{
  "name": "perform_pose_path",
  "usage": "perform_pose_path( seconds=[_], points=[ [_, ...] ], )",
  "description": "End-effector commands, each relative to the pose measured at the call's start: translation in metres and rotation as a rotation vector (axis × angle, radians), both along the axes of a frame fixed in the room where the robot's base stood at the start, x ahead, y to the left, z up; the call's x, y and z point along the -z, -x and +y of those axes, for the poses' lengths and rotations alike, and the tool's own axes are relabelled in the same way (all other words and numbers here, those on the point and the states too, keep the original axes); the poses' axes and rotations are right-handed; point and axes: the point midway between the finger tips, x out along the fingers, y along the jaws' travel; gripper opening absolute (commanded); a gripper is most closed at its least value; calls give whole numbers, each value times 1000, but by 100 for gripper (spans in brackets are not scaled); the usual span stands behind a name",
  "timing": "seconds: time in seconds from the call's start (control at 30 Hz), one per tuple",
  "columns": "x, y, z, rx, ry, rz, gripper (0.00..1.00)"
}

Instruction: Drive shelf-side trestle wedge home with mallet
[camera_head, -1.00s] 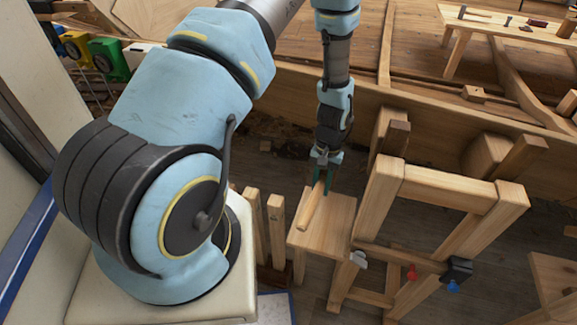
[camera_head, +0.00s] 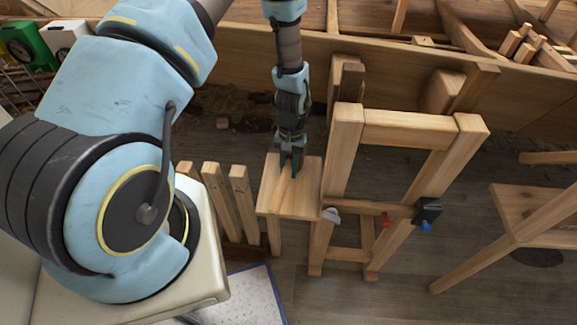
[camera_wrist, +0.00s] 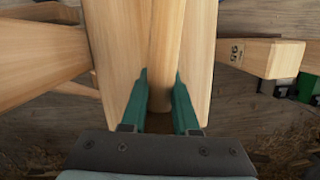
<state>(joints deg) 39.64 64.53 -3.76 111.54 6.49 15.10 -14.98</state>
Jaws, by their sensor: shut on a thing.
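My gripper (camera_head: 289,165) points down over a small wooden stool (camera_head: 307,203) and is shut on a pale wooden bar (camera_head: 283,192). The bar looks like a mallet handle, but I see no mallet head. In the wrist view the bar (camera_wrist: 167,40) runs away between my green fingers (camera_wrist: 159,105), over the stool top; I cannot tell whether it touches. Right of the stool stands a wooden trestle (camera_head: 408,128) by the hull planking (camera_head: 230,70).
Wooden posts (camera_head: 220,202) stand left of the stool, close to my base. Grey, red and black-and-blue items (camera_head: 428,210) sit along the trestle's lower rail. Another trestle or bench (camera_head: 530,207) stands at right. Grey floor (camera_head: 460,185) is clear between them. A speckled sheet (camera_head: 245,295) lies at the front.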

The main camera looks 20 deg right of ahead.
Motion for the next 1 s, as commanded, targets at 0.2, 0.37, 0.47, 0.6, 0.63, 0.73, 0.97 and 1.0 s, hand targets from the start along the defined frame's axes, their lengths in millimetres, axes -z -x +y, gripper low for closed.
perform_pose_path(
  seconds=[0.2,0.37,0.47,0.6,0.63,0.73,0.97,1.0],
  points=[
    [4,0,0,0,1,-1,0],
    [4,0,0,0,1,-1,0],
    [4,0,0,0,1,-1,0],
    [7,0,0,0,1,-1,0],
    [7,0,0,0,1,-1,0],
    [9,0,0,0,1,-1,0],
    [14,0,0,0,1,-1,0],
    [14,0,0,0,1,-1,0]
  ],
)
